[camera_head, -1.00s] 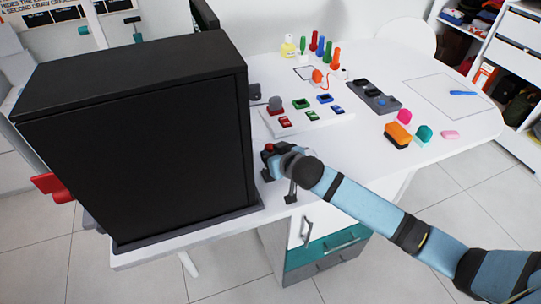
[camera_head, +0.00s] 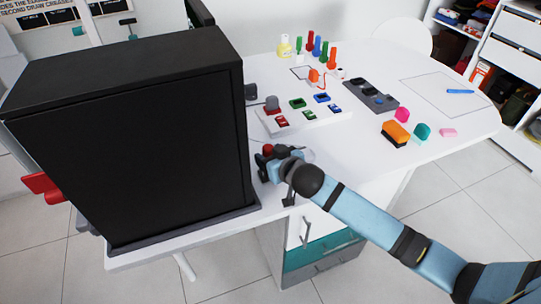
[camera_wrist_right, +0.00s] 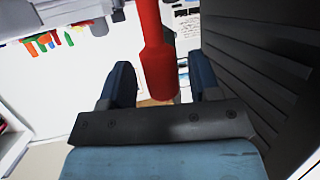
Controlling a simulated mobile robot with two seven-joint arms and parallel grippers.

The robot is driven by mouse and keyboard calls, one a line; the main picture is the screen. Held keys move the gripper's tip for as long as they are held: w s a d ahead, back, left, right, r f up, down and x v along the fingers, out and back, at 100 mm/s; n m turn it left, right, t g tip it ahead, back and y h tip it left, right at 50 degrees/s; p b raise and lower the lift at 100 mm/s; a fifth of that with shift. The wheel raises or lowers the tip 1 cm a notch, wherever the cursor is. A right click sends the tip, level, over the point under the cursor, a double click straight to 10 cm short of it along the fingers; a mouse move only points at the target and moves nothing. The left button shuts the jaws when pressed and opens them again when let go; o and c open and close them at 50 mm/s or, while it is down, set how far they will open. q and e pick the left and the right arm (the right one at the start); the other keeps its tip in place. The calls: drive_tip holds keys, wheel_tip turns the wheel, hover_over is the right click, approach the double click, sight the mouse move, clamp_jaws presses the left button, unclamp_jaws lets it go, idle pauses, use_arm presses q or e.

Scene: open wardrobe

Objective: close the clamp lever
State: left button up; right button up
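In the head view the right gripper (camera_head: 266,166) is at the table's front edge, just right of the black cabinet. A small red end of the lever (camera_head: 267,149) shows beside it there. The clamp's body is mostly hidden behind the gripper and wrist. My left gripper is not in view.
The tall black cabinet (camera_head: 130,150) stands close to the left of the right gripper. Behind it on the white table (camera_head: 350,150) is a white board (camera_head: 330,118) with coloured blocks. Teal-fronted drawers (camera_head: 318,252) are below.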

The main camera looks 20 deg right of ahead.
drive_tip(key=shift+s, duration=0.15)
drive_tip(key=shift+s+d+r, duration=0.1)
drive_tip(key=shift+s, duration=0.25)
drive_tip(key=v, duration=1.2)
drive_tip(key=shift+s+r+b, duration=0.25)
drive_tip(key=shift+s+b, duration=0.1)
drive_tip(key=shift+d, duration=0.1)
drive_tip(key=s+a+f+g+p, duration=0.2)
drive_tip(key=s+f+p, duration=0.6)
drive_tip(key=s+f, duration=0.7)
drive_tip(key=shift+s+a+f+g+p, duration=0.25)
drive_tip(key=shift+a+g+p, duration=0.15)
drive_tip(key=shift+a, duration=0.1)
